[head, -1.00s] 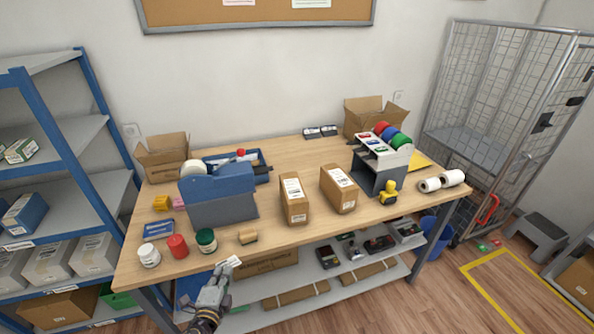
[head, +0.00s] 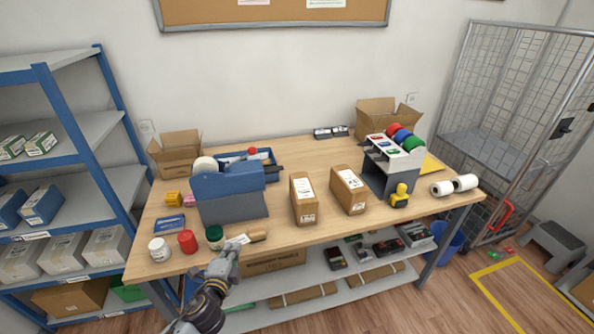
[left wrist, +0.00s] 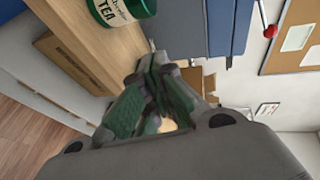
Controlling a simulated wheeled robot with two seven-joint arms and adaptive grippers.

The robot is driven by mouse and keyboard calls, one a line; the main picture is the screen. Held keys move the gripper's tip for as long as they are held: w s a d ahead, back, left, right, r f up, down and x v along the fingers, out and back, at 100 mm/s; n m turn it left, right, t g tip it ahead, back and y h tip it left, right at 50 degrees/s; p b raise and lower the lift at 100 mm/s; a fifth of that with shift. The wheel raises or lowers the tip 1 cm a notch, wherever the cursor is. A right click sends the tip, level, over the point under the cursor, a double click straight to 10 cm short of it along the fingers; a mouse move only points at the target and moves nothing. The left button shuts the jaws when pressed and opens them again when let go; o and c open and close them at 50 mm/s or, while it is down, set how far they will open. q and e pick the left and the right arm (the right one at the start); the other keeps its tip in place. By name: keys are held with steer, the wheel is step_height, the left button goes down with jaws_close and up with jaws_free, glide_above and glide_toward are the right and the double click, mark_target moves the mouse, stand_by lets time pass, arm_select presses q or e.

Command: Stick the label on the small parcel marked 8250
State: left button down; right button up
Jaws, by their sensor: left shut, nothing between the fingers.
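Two small brown parcels stand side by side on the bench, a left one (head: 304,213) and a right one (head: 353,203). Both carry white printed stickers; I cannot read a number on either. My left gripper (head: 233,248) is shut at the bench's front edge, left of and in front of the parcels. A small white label (head: 238,240) shows at its fingertips and is apart from both parcels. In the left wrist view the shut green fingers (left wrist: 150,85) hide where the label meets them. My right gripper is not in view.
A green-lidded jar (head: 214,237), marked TEA in the left wrist view (left wrist: 122,8), stands close left of the gripper. A brown block (head: 257,236) lies just right. A blue-grey dispenser (head: 230,195) stands behind. Bench space in front of the parcels is clear.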

arm_select(q)
steer(key=w+d+r, duration=0.2)
steer(key=w+r, duration=0.4)
steer(key=r, duration=0.5)
steer(key=w+d+r+n+g+b, duration=0.1)
steer(key=w+d+r, duration=0.2)
steer(key=w+r, duration=0.6)
steer(key=w+d+r, duration=0.2)
steer(key=w+r, duration=0.2)
steer(key=r, duration=0.9)
steer(key=w+d+f+m+g+h, duration=0.1)
steer(key=d+f+h, duration=0.2)
steer(key=d+f, duration=0.3)
steer(key=w+d+f+m+g+h, duration=0.1)
steer(key=d+f+m+g+h, duration=0.1)
steer(key=d+f, duration=0.4)
step_height(320, 180, down, 5)
steer(key=shift+f+h+b, duration=0.15)
steer(key=shift+h+b, duration=0.2)
steer(key=shift+h, duration=0.55)
steer(key=shift+w+g, duration=0.1)
steer(key=shift+g, duration=0.2)
steer(key=shift+f, duration=0.15)
